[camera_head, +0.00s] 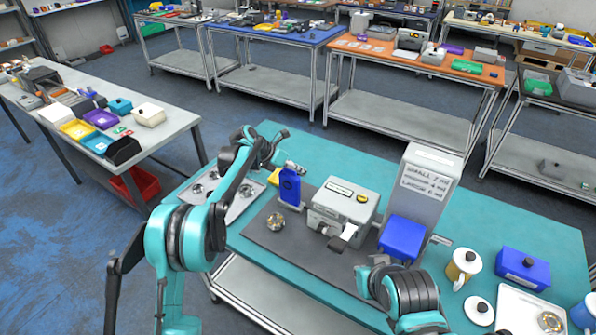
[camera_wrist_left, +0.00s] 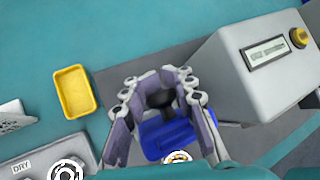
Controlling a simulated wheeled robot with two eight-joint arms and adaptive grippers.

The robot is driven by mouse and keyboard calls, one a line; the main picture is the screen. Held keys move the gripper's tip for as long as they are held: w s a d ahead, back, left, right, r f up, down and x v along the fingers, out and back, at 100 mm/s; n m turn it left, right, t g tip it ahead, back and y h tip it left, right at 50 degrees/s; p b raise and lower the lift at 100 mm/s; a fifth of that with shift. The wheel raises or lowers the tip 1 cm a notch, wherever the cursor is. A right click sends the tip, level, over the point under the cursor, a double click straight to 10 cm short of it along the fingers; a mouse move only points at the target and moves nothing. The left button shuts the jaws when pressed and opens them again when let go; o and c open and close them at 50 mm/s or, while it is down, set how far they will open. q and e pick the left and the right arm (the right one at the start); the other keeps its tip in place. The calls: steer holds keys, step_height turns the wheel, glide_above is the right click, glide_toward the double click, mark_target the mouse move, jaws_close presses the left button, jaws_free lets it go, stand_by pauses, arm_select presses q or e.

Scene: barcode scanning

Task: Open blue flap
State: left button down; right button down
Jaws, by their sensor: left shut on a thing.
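A blue upright piece (camera_head: 289,188) with a dark top stands on the grey mat, left of the grey machine. In the left wrist view, the blue piece (camera_wrist_left: 166,138) and its black knob-like top (camera_wrist_left: 160,98) lie between the fingers. My left gripper (camera_head: 282,168) is shut on this dark top; in the left wrist view its fingers (camera_wrist_left: 158,100) close in from both sides. A blue box-shaped part (camera_head: 403,238) sits at the foot of a grey sign panel; I cannot tell which blue part is the flap. My right arm shows at the bottom, but its fingers do not.
The grey machine (camera_head: 342,204) with a yellow button stands close right of my left gripper. A tray with round parts (camera_head: 222,196) lies left. A yellow dish (camera_wrist_left: 73,91) is nearby. A mug (camera_head: 463,265) and a blue container (camera_head: 523,268) stand at right.

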arm_select(q)
steer(key=shift+s+f, duration=0.15)
steer(key=shift+f, duration=0.5)
steer(key=c, duration=1.3)
jaws_free()
steer(key=shift+o, duration=0.4)
steer(key=shift+a, duration=0.15)
steer(key=w+a+r+p, duration=0.3)
steer(key=r+p, duration=0.2)
steer(key=r, duration=0.4)
steer(key=shift+p, duration=0.3)
steer(key=v, duration=1.2)
